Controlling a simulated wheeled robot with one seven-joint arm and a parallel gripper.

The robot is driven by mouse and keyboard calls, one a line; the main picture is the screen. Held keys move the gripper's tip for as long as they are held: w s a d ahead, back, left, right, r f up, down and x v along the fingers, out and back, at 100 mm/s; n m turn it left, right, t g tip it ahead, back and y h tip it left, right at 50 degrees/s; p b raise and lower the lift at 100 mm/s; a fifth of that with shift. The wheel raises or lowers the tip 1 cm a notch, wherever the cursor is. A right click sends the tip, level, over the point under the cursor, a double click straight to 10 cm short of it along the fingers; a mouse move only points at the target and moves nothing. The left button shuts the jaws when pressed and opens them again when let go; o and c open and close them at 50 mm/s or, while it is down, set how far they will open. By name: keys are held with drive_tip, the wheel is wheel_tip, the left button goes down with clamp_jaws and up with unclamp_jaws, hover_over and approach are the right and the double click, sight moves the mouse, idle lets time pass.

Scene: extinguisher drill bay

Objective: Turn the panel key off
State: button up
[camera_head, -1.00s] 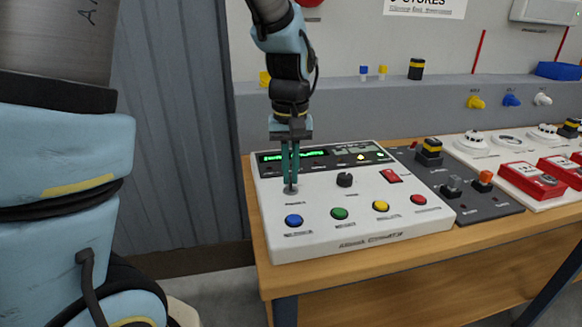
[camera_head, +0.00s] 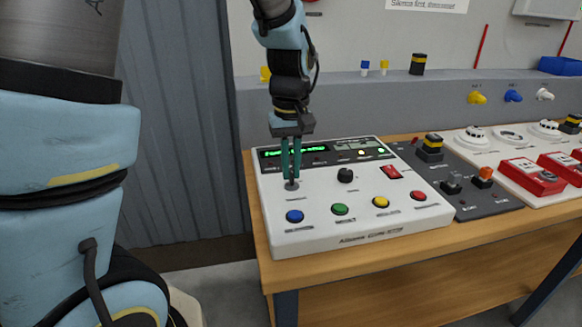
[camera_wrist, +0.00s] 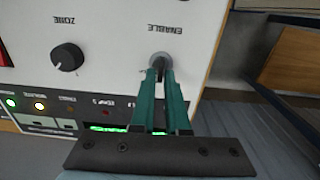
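The panel key (camera_wrist: 159,64) stands in a round metal lock under the ENABLE label on the white control panel (camera_head: 410,220). It also shows in the head view (camera_head: 291,186), at the panel's left side, small and partly hidden by the fingers. My gripper (camera_head: 291,180) points down at the key from above. In the wrist view its two green fingers (camera_wrist: 160,72) come close together with the key's dark grip between their tips, and they look shut on it. The key's exact angle is hard to make out.
A black ZONE knob (camera_head: 345,175) is to the right of the key. Blue (camera_head: 294,216), green, yellow and red buttons line the panel's front. A lit green display (camera_head: 296,151) lies behind the fingers. A dark switch box (camera_head: 470,190) stands to the right on the wooden table.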

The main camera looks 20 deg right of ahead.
sight(291, 173)
drive_tip(key=o, duration=0.3)
drive_tip(key=shift+o, duration=0.2)
wheel_tip(291, 173, up, 11)
drive_tip(key=b, duration=0.1)
idle(0.3)
drive_tip(key=shift+f, duration=0.1)
drive_tip(key=a+f, duration=0.6)
drive_tip(key=a, duration=0.7)
drive_tip(key=a+f+t, duration=0.1)
drive_tip(key=a+f, duration=0.5)
drive_tip(key=a, duration=0.6)
drive_tip(key=shift+w+a+f+t, duration=0.2)
drive_tip(key=shift+a+t, duration=0.1)
drive_tip(key=shift+a, duration=0.05)
